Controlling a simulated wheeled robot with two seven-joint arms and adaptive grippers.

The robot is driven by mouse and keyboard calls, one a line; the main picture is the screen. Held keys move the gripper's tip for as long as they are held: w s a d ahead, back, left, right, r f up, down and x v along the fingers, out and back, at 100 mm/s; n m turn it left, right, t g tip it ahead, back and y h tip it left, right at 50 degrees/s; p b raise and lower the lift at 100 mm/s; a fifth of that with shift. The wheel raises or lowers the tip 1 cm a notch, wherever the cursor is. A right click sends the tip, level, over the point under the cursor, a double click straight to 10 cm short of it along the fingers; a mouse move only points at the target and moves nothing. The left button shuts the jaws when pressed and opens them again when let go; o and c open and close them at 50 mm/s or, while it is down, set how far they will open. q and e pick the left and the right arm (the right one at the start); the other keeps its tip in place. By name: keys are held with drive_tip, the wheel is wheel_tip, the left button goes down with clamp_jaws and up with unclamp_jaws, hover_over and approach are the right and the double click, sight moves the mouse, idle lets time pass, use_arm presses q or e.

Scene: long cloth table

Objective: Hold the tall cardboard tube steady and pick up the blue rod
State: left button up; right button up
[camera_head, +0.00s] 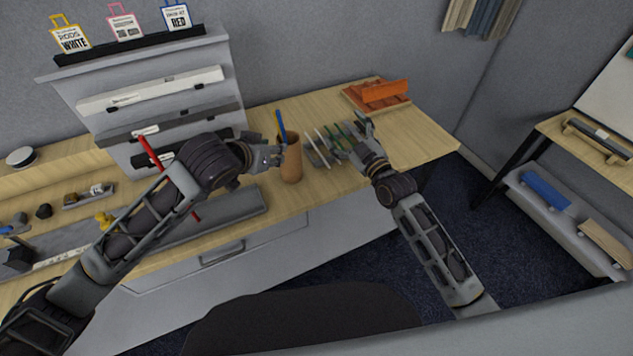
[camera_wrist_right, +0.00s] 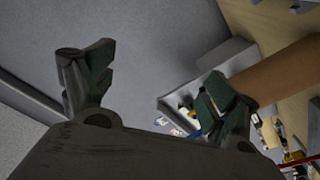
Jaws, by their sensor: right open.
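The tall brown cardboard tube (camera_head: 291,165) stands upright on the wooden table. The blue rod (camera_head: 281,124) sticks up out of its top, leaning slightly left; its lower part is hidden inside. My left gripper (camera_head: 268,157) is at the tube's left side, very close to it; whether its fingers touch or grip the tube is unclear. My right gripper (camera_head: 350,137) is open and to the right of the tube, apart from the blue rod. In the right wrist view my right gripper (camera_wrist_right: 150,92) has spread, empty fingers, and the tube (camera_wrist_right: 280,75) shows beyond the right finger.
Pale rods (camera_head: 319,146) lie between the tube and my right gripper. An orange tray (camera_head: 380,94) sits at the back right. A red rod (camera_head: 149,152) shows behind my left arm. A grey shelf rack (camera_head: 150,95) stands behind, left of the tube.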

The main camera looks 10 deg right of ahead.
sight(290, 155)
drive_tip(key=s+a+f+m+g+y, duration=0.2)
drive_tip(key=s+a+f+m, duration=0.3)
drive_tip(key=s+a+f, duration=0.4)
drive_tip(key=shift+s+a+f, duration=0.2)
drive_tip(key=shift+s+a, duration=0.1)
drive_tip(key=shift+s, duration=0.1)
drive_tip(key=shift+w, duration=0.1)
drive_tip(key=shift+x, duration=6.85)
drive_tip(key=shift+f, duration=0.1)
drive_tip(key=shift+c, duration=0.3)
drive_tip(key=c, duration=1)
